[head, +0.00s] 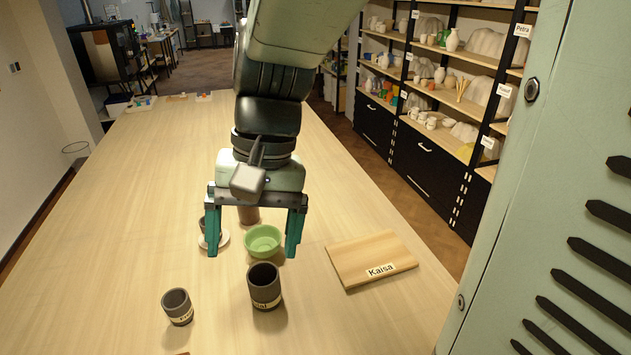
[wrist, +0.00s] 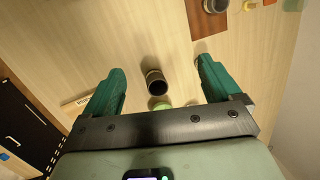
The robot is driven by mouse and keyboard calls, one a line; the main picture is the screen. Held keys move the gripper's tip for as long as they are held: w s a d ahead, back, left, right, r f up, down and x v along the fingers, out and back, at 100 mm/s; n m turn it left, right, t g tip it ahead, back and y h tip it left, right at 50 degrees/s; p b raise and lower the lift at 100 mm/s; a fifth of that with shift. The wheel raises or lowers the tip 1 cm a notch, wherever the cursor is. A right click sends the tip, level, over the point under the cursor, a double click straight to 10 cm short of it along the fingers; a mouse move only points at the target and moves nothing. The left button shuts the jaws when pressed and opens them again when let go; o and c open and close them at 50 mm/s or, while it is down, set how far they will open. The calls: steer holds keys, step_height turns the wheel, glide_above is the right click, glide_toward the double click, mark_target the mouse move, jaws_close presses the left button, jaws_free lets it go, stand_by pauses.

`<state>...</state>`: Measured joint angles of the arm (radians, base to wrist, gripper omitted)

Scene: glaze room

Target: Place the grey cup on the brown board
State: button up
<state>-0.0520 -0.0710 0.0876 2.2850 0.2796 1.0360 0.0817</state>
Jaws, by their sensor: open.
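A dark grey cup (head: 265,288) with a label stands upright on the table, in front of the green bowl; the wrist view also shows it (wrist: 156,82) between my fingers, farther down. A smaller dark grey cup (head: 178,308), also labelled, stands to its left. I cannot tell which one the task means. A dark brown board (wrist: 199,27) lies at the wrist view's top, with a small pale round thing at its edge; in the head view only a brown sliver (head: 183,353) shows at the bottom edge. My gripper (head: 254,250) is open and empty above the table.
A green bowl (head: 263,240) stands behind the larger cup, with a brownish cup (head: 248,215) behind it. A small saucer (head: 222,240) holding a dark cup is partly behind my left finger.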

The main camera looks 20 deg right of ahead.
steer(key=s+d+r+n+t+h, duration=0.1)
steer(key=s+d+r+t+h, duration=0.1)
steer(key=s+d+r+t, duration=0.4)
step_height(320, 180, up, 3)
steer(key=shift+s+d+f+n+t, duration=0.1)
steer(key=shift+s+d+n+t, duration=0.3)
steer(key=shift+d, duration=0.7)
